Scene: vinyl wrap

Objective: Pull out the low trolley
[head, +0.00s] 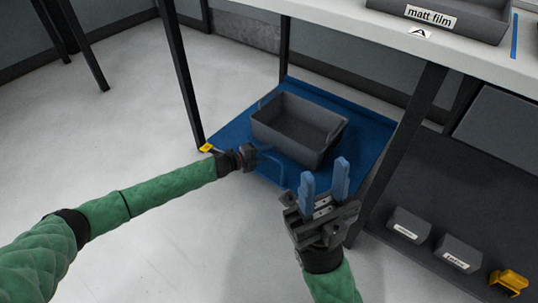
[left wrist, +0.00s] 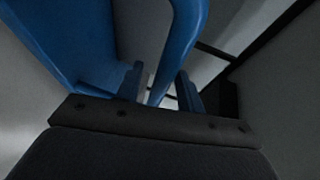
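The low trolley (head: 228,137) is a flat blue platform under the table, with a grey crate (head: 298,128) on it. Its thin blue handle (head: 270,152) is at the front edge, and blue bars also show large in the left wrist view (left wrist: 182,45). My left gripper (head: 249,157) is at the handle; its fingers (left wrist: 160,90) look apart, with a blue bar running between them and gaps beside it. Contact cannot be told. My right gripper (head: 325,180) is open and empty, in front of the trolley's right front part.
Dark table legs (head: 183,80) stand on either side of the trolley. The white table top (head: 470,62) carries a grey "matt film" tray (head: 440,14). Small grey bins (head: 408,225) and a yellow item (head: 509,280) are at lower right. The floor at left is clear.

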